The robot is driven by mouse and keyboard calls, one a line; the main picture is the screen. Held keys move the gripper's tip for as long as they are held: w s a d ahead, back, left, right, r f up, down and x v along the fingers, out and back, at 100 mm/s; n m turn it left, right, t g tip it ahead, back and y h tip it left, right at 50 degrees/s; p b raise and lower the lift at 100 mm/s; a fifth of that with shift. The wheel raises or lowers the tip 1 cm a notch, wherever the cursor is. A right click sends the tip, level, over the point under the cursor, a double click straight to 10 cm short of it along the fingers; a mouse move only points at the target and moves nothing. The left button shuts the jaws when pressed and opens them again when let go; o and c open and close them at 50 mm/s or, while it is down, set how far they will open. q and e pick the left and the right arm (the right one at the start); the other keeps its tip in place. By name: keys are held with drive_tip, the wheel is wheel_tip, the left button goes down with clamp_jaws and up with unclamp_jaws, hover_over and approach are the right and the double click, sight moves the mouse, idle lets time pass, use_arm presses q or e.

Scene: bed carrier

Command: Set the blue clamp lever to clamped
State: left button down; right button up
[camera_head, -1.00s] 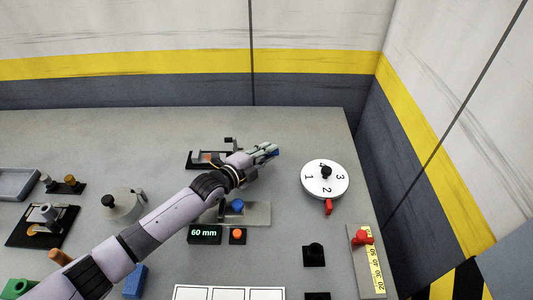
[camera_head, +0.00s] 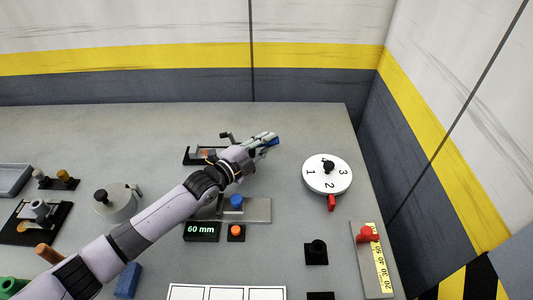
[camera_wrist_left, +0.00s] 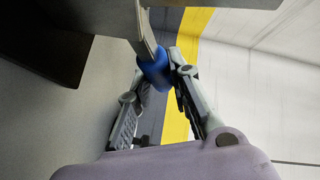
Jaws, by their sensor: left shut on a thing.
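The blue grip of the clamp lever (camera_head: 274,142) shows at the fingertips of my left gripper (camera_head: 267,139) in the head view, above the back right part of the table. The dark clamp base (camera_head: 191,160) lies to its left, partly hidden behind my wrist. In the left wrist view the blue grip (camera_wrist_left: 155,70) sits between the two fingers of the left gripper (camera_wrist_left: 158,64), at the end of a thin metal lever arm (camera_wrist_left: 143,32). The gripper is shut on it. My right gripper is in neither view.
A white numbered dial (camera_head: 327,176) with a red pointer stands to the right. A plate with a blue knob (camera_head: 237,202), a 60 mm display (camera_head: 202,231) and an orange button (camera_head: 236,231) lie in front. The back of the table is clear.

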use_arm(q)
drive_tip(key=shift+r, duration=0.15)
drive_tip(key=c, duration=1.5)
unclamp_jaws()
drive_tip(key=shift+o, duration=0.2)
drive_tip(key=v, duration=0.6)
drive_tip(key=shift+s+a, duration=0.2)
drive_tip(key=shift+a, duration=0.05)
drive_tip(key=shift+s+a, duration=0.3)
drive_tip(key=shift+s, duration=0.1)
